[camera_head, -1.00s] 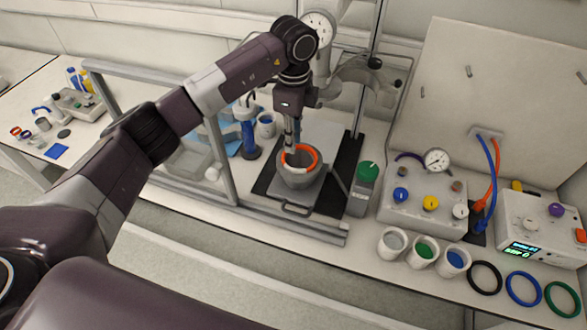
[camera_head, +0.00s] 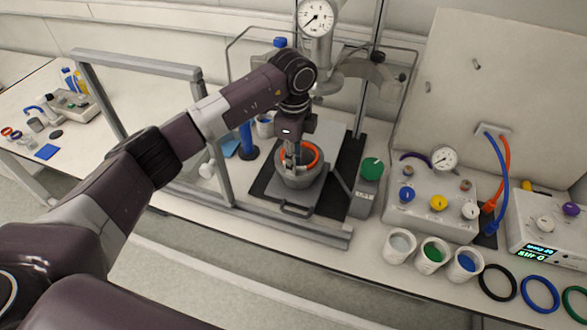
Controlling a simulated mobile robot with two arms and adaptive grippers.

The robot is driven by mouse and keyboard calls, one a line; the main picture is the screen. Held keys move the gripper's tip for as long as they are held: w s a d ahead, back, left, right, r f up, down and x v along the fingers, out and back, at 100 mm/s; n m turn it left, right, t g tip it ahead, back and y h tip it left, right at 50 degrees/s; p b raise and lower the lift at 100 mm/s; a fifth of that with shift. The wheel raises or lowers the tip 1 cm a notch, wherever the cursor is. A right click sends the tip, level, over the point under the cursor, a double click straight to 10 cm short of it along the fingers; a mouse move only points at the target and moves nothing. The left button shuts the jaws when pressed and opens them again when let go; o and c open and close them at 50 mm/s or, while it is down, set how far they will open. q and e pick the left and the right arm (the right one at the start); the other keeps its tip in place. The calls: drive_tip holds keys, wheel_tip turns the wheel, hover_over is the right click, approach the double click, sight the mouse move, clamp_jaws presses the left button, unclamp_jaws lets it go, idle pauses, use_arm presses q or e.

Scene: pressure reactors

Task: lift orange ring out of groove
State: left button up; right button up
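The orange ring (camera_head: 313,154) lies in the top rim of the grey vessel (camera_head: 299,179). The vessel stands upright on a dark plate under the stand. My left gripper (camera_head: 290,170) points down at the left part of the vessel's rim, with its fingertips at or very near the ring. The gripper and wrist hide the ring's left part. The fingers are small here, and I cannot tell whether they are open or shut on the ring. My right gripper is not in view.
A metal frame (camera_head: 222,160) stands left of the vessel. A box with a green knob (camera_head: 371,169) is close on the right. A control box (camera_head: 428,203), white cups (camera_head: 398,244) and loose black (camera_head: 497,282) and blue (camera_head: 540,293) rings lie further right. A gauge (camera_head: 316,18) hangs above.

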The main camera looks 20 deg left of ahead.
use_arm(q)
clamp_jaws()
wheel_tip(320, 180, up, 7)
drive_tip(key=p, duration=0.4)
drive_tip(key=shift+r+p, duration=0.15)
drive_tip(key=shift+p, duration=0.2)
